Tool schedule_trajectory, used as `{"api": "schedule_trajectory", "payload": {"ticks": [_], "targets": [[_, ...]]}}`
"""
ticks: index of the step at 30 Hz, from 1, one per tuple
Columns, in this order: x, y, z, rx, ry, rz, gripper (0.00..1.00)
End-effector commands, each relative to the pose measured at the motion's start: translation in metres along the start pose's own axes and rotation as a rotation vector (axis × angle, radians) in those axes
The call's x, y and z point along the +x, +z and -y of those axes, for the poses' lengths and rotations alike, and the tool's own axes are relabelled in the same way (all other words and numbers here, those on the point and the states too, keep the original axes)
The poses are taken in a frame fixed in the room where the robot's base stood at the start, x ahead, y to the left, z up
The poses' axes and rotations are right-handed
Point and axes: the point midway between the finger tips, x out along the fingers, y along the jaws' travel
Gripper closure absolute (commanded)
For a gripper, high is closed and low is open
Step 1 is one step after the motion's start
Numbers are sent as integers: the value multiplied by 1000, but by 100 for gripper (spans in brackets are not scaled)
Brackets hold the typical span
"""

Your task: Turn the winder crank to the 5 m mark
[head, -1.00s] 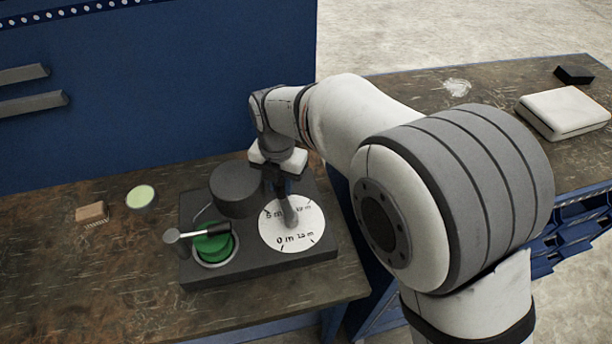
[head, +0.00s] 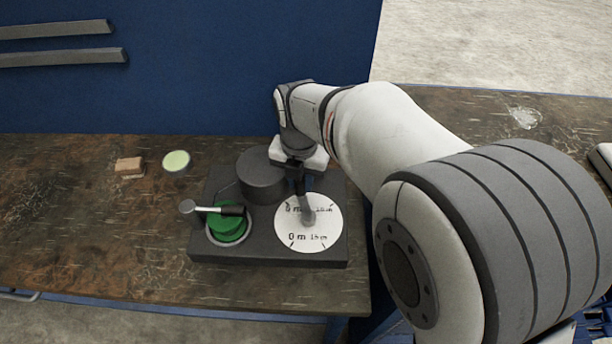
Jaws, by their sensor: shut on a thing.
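The winder (head: 197,244) is a dark block on the bench with a grey drum (head: 259,176) and a white dial (head: 318,242). The dial has marks for 0 m at lower left, 15 m at lower right, 5 m at upper left and 10 m at upper right. The grey crank (head: 307,211) stands over the dial, its upper end leaning up and left between the 5 m and 10 m labels and partly covering the 5 m one. My gripper (head: 296,182) is shut on the crank's upper end from above; its fingertips are small and partly hidden.
A green spool (head: 228,228) with a grey and black handle (head: 215,209) across it sits at the block's left. A tan brush (head: 129,167) and a pale green disc (head: 176,161) lie further left. A blue panel (head: 190,75) rises behind. The bench's left side is mostly clear.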

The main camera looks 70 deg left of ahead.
Motion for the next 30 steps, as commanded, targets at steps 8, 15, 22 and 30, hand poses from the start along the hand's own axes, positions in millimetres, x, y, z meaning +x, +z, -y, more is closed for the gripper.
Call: {"api": "schedule_trajectory", "payload": {"ticks": [8,15,22,30], "targets": [[4,-2,2,5,-5,-11,65],[1,0,2,7,0,-4,55],[-1,1,1,7,4,0,55],[-13,2,2,11,7,2,55]]}}
